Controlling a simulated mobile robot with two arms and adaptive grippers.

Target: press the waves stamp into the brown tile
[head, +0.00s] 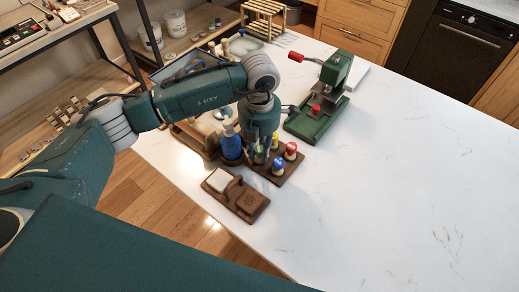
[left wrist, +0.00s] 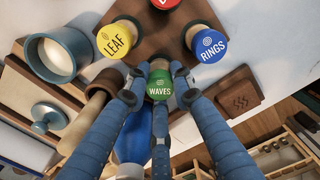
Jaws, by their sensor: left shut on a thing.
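My left gripper (head: 257,147) points down at the stamp rack (head: 278,176) in the head view. Its fingers are shut around the green-topped waves stamp (left wrist: 160,86), whose label faces the left wrist camera. The stamp's green top also shows small in the head view (head: 258,153). I cannot tell whether its base touches the rack. The brown tile (head: 251,200) lies on a small wooden board beside a white tile (head: 218,180), nearer the front than the rack. In the left wrist view the brown tile (left wrist: 238,92) bears wavy lines. My right gripper is out of view.
Yellow leaf (left wrist: 117,39), blue rings (left wrist: 207,46) and red (head: 291,150) stamps stand on the rack close to my left gripper. A blue bottle (head: 231,145) stands just left of it. A green press (head: 318,115) is behind. The white table's right side is clear.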

